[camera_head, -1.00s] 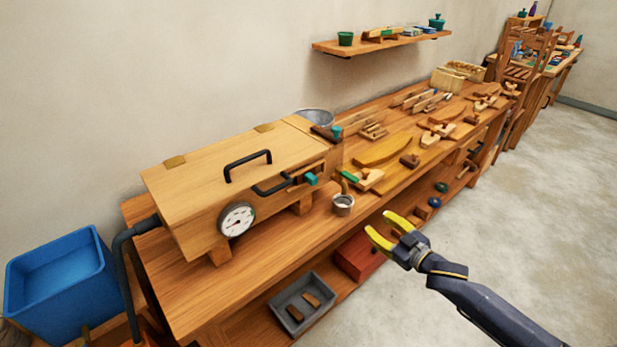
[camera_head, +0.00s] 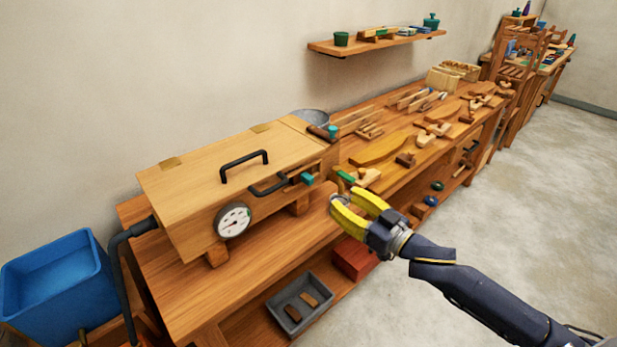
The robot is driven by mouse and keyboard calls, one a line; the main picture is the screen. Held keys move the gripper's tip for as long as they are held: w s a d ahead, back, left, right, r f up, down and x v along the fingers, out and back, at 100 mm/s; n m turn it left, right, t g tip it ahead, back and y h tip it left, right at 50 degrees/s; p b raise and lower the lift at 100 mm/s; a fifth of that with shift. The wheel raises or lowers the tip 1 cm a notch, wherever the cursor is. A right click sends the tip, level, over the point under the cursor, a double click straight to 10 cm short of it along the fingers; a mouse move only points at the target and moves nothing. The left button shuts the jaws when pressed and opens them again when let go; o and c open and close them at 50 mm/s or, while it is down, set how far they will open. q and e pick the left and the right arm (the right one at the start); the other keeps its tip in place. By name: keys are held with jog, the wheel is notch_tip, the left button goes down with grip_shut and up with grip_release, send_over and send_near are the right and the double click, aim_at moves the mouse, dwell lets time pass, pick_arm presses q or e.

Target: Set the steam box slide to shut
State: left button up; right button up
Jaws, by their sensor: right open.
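The steam box (camera_head: 225,180) is a long pale wooden box on the workbench at the left, with a black lid handle (camera_head: 244,164) and a round white gauge (camera_head: 233,220) on its front. A slide with a teal knob (camera_head: 307,179) sits at the front near its right end, beside a black front handle (camera_head: 270,188). Whether the slide is open or shut I cannot tell. My right gripper (camera_head: 345,204) has yellow fingers, open and empty, over the bench's front edge to the right of and below the knob, apart from it. My left gripper is not in view.
The workbench (camera_head: 190,285) carries wooden parts and tools to the right. A grey tray (camera_head: 300,305) and a red box (camera_head: 353,259) are on the lower shelf. A blue bin (camera_head: 55,280) stands at left. The floor (camera_head: 540,190) at right is clear.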

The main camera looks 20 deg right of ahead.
aim_at(312, 179)
jog(key=x, duration=1.3)
jog(key=shift+w+a, duration=0.15)
jog(key=shift+w, duration=0.2)
jog(key=shift+f, duration=0.1)
jog(key=shift+c, duration=0.2)
grip_shut()
